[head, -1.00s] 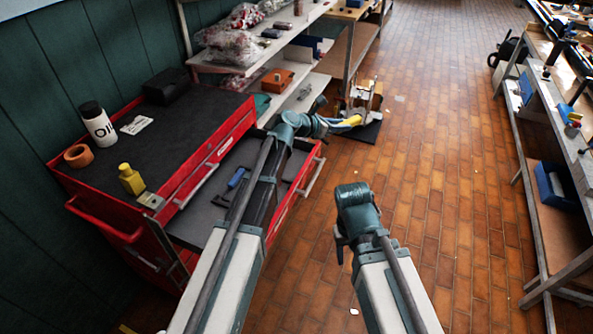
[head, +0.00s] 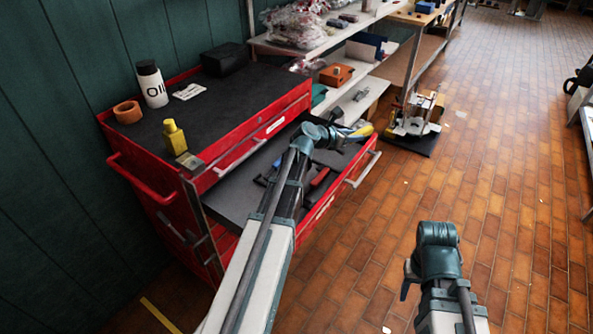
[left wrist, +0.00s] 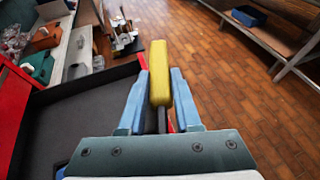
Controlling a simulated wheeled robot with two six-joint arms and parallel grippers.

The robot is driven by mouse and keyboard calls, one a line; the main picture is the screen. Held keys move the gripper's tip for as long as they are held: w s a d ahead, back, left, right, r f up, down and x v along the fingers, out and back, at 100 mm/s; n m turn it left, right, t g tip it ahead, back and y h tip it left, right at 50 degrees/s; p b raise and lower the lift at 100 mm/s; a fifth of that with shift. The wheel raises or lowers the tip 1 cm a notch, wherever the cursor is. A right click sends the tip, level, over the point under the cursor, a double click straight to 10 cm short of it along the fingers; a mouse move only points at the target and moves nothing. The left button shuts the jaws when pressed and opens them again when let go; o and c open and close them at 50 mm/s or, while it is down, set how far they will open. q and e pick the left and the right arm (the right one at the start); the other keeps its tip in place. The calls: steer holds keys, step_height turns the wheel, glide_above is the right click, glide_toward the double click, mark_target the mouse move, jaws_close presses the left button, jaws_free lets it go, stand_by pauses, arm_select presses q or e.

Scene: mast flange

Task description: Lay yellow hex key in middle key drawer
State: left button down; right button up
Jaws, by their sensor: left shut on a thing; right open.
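The yellow hex key (head: 361,131) is in my left gripper (head: 348,133), above the far front corner of an open drawer (head: 237,197) in the red tool cabinet. In the left wrist view, the yellow handle (left wrist: 159,72) sits between the blue fingers (left wrist: 156,100), pointing away from me, with a dark part behind it. There it overlaps the drawer's front edge; the dark drawer floor (left wrist: 75,115) lies to the left. The drawer holds blue, black and red-handled tools (head: 319,179). My right gripper (head: 408,280) is open over the floor, partly hidden by its wrist.
The cabinet top (head: 235,110) carries an oil bottle (head: 152,84), an orange ring (head: 127,112), a yellow bottle (head: 174,137) and a black box (head: 225,59). A drawer handle (head: 364,169) juts out in front. A shelf and a device on a dark base (head: 413,138) stand beyond. Floor to the right is clear.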

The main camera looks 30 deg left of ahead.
arm_select(q)
steer(key=s+a+f+n+y+b, duration=0.1)
steer(key=s+a+f+b, duration=0.1)
steer(key=a, duration=0.3)
steer(key=s+a+f+n+y+b, duration=0.1)
steer(key=s+a+f+b, duration=0.2)
steer(key=a, duration=0.3)
steer(key=s+a+f+n+t+y+b, duration=0.1)
steer(key=s+a+f+y+b, duration=0.1)
steer(key=a+f, duration=0.3)
steer(key=shift+s+a+n+b, duration=0.15)
steer(key=shift+a+n+b, duration=0.15)
steer(key=shift+a+b, duration=0.25)
steer(key=shift+f, duration=0.15)
steer(key=shift+f+b, duration=3.7)
steer(key=shift+b, duration=0.05)
steer(key=c, duration=0.5)
jaws_free()
steer(key=shift+s, duration=0.1)
